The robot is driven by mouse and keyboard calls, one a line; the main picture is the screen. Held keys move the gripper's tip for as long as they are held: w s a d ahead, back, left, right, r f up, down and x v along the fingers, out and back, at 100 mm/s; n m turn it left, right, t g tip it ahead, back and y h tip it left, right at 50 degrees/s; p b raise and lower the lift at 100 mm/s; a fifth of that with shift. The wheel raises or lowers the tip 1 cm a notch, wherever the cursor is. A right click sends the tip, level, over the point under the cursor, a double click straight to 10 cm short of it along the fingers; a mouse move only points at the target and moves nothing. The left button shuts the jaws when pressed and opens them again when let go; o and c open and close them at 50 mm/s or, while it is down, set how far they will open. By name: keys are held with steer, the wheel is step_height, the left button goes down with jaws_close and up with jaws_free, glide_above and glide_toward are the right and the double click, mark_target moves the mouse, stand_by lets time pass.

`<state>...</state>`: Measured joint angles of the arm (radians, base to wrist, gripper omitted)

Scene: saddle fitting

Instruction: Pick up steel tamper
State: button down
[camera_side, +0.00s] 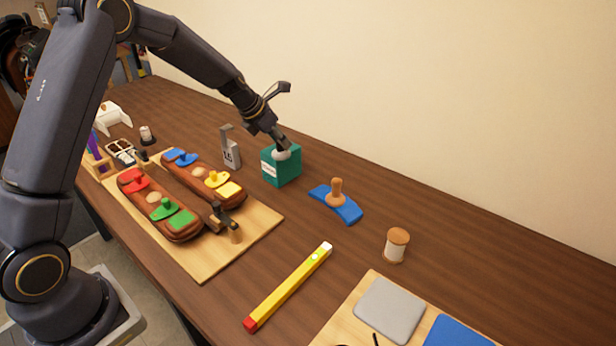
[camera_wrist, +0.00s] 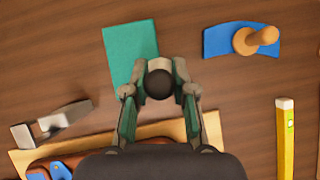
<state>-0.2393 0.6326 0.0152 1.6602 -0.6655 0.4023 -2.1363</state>
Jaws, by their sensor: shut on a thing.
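My gripper (camera_side: 281,142) is shut over the teal box, with its fingers on either side of a round dark knob. The knob appears to be the top of the steel tamper (camera_wrist: 160,84), held between the fingertips in the wrist view. In the side view a pale grey part of the tamper (camera_side: 282,155) shows just under the fingers, at the top of the teal box (camera_side: 283,169). The box also shows in the wrist view (camera_wrist: 130,50). The fingers hide much of the tamper, and I cannot tell whether it touches the box.
A grey metal block with a post (camera_side: 231,152) stands left of the box. A blue piece with a wooden knob (camera_side: 337,203) lies to its right. A wooden board (camera_side: 205,265) with brown saddle-like pieces is in front. A yellow level (camera_side: 288,287) and a spool (camera_side: 396,245) lie farther right.

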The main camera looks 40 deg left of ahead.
steer(key=shift+r, duration=0.2)
steer(key=shift+r, duration=0.3)
step_height(320, 180, up, 2)
steer(key=shift+w+r, duration=0.1)
steer(key=shift+r, duration=0.05)
steer(key=s+d+r, duration=0.2)
steer(key=s+r, duration=0.8)
steer(key=s, duration=0.3)
steer(key=w+a+f, duration=0.1)
steer(key=w+f, duration=0.2)
steer(key=w, duration=0.2)
steer(key=w+a+f, duration=0.2)
steer(key=w+f, duration=0.1)
steer(key=w, duration=0.2)
steer(key=w+a+f, duration=0.2)
steer(key=w+f, duration=0.1)
steer(key=w, duration=0.2)
steer(key=shift+w+f, duration=0.45)
steer(key=shift+f, duration=1.5)
